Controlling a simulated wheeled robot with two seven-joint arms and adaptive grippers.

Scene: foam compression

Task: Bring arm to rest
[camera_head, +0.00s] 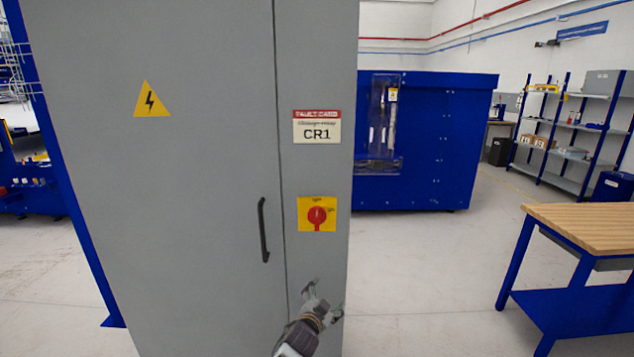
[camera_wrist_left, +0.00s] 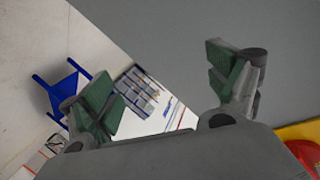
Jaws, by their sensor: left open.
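My left gripper (camera_head: 324,298) is in front of the lower right part of a grey cabinet (camera_head: 170,220), below a red rotary switch (camera_head: 317,214) on a yellow plate. Its fingers are spread apart and nothing is between them. In the left wrist view the open gripper (camera_wrist_left: 165,88) shows two green-padded fingers with empty space between. The grey cabinet face fills the upper right there, and part of the yellow switch plate (camera_wrist_left: 300,131) shows at the lower right edge. My right gripper is not seen.
The cabinet has a black handle (camera_head: 263,230) and a CR1 card (camera_head: 317,127). A wood-topped bench (camera_head: 590,225) stands at the right. A blue machine (camera_head: 430,140) and shelves (camera_head: 570,126) are behind. Open floor (camera_head: 430,270) lies between cabinet and bench.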

